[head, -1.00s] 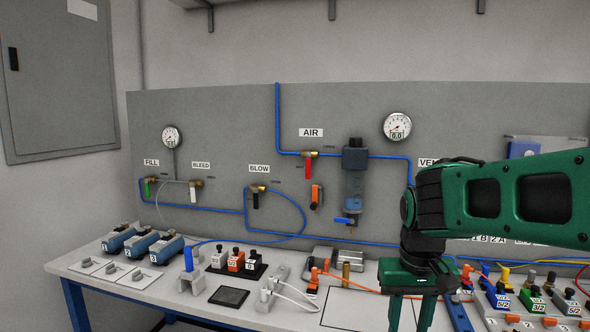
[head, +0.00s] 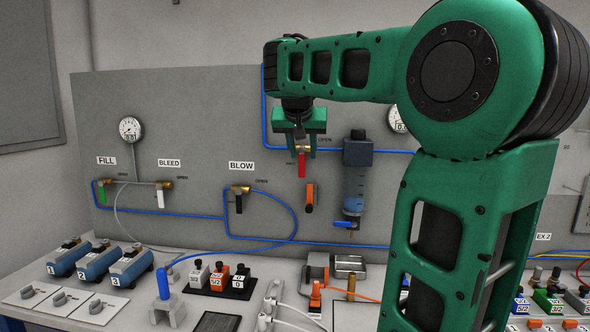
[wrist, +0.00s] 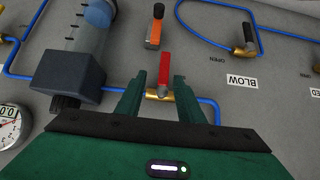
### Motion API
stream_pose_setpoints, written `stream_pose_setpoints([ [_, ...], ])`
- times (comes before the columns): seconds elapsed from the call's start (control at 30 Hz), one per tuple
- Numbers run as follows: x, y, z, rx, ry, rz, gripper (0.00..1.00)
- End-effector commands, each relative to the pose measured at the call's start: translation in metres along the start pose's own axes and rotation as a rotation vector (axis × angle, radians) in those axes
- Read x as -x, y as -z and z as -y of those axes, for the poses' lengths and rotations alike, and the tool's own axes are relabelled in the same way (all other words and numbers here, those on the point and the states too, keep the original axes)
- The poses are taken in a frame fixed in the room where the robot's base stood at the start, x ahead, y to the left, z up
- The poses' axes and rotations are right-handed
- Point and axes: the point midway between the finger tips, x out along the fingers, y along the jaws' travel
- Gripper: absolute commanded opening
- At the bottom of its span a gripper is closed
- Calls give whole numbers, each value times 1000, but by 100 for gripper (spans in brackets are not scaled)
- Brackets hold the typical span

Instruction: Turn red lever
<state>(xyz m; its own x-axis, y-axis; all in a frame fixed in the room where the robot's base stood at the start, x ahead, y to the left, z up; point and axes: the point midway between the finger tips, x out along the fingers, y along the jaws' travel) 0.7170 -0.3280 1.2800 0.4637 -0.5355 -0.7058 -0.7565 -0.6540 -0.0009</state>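The red lever (head: 302,165) hangs down from a brass valve on the blue air line of the grey panel. It also shows in the wrist view (wrist: 165,68), pointing away from the brass valve body (wrist: 160,95). My gripper (head: 301,150) is at the valve, just above the lever in the head view. In the wrist view my gripper (wrist: 155,95) is open, with one green finger on each side of the valve and the lever between them. A gap shows on both sides, so the fingers do not appear to touch the lever.
An orange-handled lever (head: 309,196) sits just below the red one. The filter unit (head: 356,185) stands close to its right. The black BLOW lever (head: 239,202) is to the left. A gauge (wrist: 14,125) is near the wrist view's left edge.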

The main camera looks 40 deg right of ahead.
Motion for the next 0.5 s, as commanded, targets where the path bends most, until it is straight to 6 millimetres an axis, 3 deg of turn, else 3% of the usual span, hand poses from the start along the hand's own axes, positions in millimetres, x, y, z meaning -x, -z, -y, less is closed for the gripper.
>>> stream_pose_setpoints([
  [0.3, -55, -5, 10, 12, 8, 4, 34],
  [0.5, -76, -5, 11, 13, 10, 4, 34],
])
